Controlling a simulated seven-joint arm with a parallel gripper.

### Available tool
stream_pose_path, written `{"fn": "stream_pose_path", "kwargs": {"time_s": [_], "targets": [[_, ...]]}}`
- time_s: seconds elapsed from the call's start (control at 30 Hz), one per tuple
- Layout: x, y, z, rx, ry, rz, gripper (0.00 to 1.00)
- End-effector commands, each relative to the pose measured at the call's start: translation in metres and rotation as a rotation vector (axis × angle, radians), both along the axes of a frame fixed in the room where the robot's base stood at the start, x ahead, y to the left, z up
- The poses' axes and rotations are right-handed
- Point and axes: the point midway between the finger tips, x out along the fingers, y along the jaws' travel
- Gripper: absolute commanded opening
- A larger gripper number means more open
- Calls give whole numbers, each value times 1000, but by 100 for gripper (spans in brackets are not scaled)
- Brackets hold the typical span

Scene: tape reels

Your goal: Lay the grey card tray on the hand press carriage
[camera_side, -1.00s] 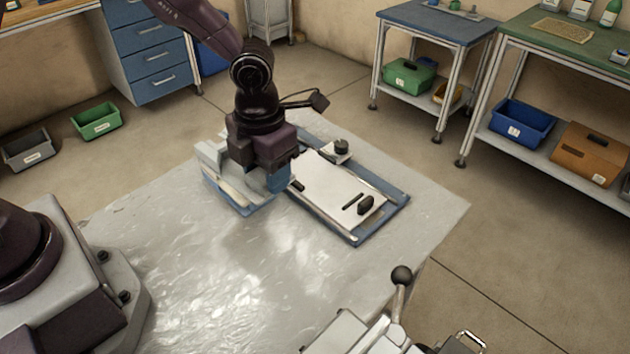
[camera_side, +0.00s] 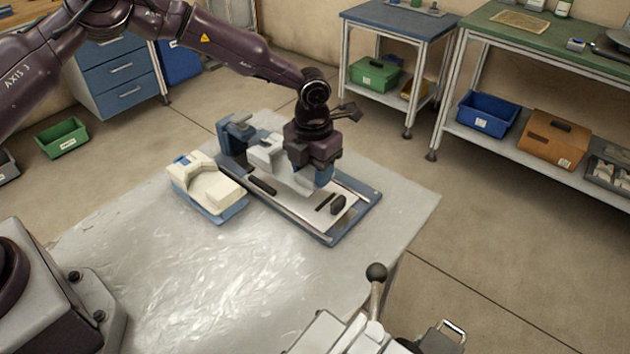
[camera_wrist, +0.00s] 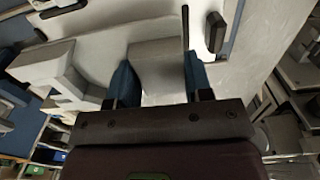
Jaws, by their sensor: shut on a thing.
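My gripper (camera_wrist: 160,85) is shut on a plain grey block-like thing (camera_wrist: 158,62), which I take to be the grey card tray; it fills the space between the two blue fingers. In the side view my gripper (camera_side: 312,178) is low over the hand press carriage, a pale flat plate (camera_side: 318,207) in a blue frame (camera_side: 335,237). The tray is largely hidden there by the fingers, and I cannot tell whether it touches the plate. A dark knob (camera_side: 338,204) and a dark slim bar (camera_side: 325,201) lie at the plate's near end.
A pale angular block (camera_side: 264,153) stands just left of my gripper, with a blue block (camera_side: 236,131) behind it. A cream holder on a blue base (camera_side: 207,188) stands left of the carriage. The shiny tabletop (camera_side: 200,270) in front is clear. A ball-topped lever (camera_side: 376,272) rises at the front.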

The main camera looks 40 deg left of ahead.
Motion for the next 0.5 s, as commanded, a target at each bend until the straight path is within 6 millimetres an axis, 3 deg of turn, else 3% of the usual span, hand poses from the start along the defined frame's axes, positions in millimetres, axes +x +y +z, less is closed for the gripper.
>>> {"fn": "stream_pose_path", "kwargs": {"time_s": [0.17,0.33,0.5], "targets": [[7,-2,-10,0,1,0,18],[6,-1,-35,1,2,0,18],[7,-1,-38,1,-1,1,18]]}}
